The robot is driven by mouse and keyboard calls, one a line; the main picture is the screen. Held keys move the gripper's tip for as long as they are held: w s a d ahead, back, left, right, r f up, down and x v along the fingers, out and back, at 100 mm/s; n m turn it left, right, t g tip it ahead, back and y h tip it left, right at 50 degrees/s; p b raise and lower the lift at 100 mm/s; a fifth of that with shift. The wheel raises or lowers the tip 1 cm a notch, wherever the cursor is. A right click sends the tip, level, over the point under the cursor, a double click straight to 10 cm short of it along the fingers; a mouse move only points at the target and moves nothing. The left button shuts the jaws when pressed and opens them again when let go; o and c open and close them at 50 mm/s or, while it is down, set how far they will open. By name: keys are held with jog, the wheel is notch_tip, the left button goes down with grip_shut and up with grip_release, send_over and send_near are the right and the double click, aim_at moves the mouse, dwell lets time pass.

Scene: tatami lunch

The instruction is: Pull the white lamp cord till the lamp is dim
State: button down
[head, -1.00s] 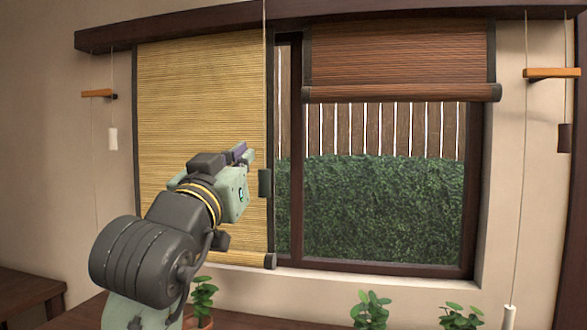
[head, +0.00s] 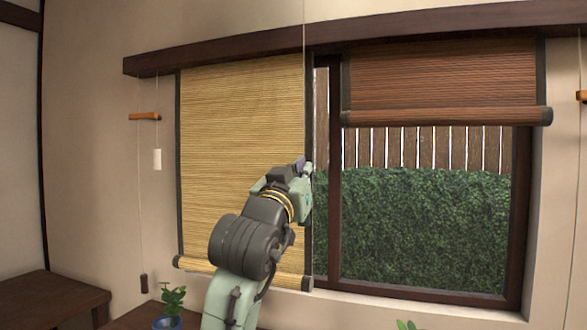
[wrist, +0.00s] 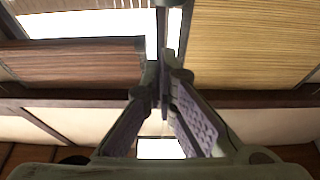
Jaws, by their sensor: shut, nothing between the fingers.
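My gripper (head: 305,166) is shut and empty, raised in front of the right edge of the yellow blind; its fingers also meet in the wrist view (wrist: 162,82). A white pull (head: 157,160) hangs on a thin cord left of that blind, well apart from my gripper. I cannot tell for sure which cord is the lamp's. No lamp is clearly seen.
The yellow blind (head: 240,130) is down and the brown blind (head: 440,80) is partly raised. A wooden bar (head: 144,116) and a dark pull (head: 143,283) are at the left wall. A potted plant (head: 172,300) stands below, near a dark table (head: 50,298).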

notch_tip(320, 180, down, 4)
jog(key=shift+a+r, duration=0.1)
jog(key=shift+r, duration=0.05)
dwell(0.3)
notch_tip(320, 180, down, 4)
jog(key=shift+f+b, duration=0.1)
jog(key=shift+b, duration=1.05)
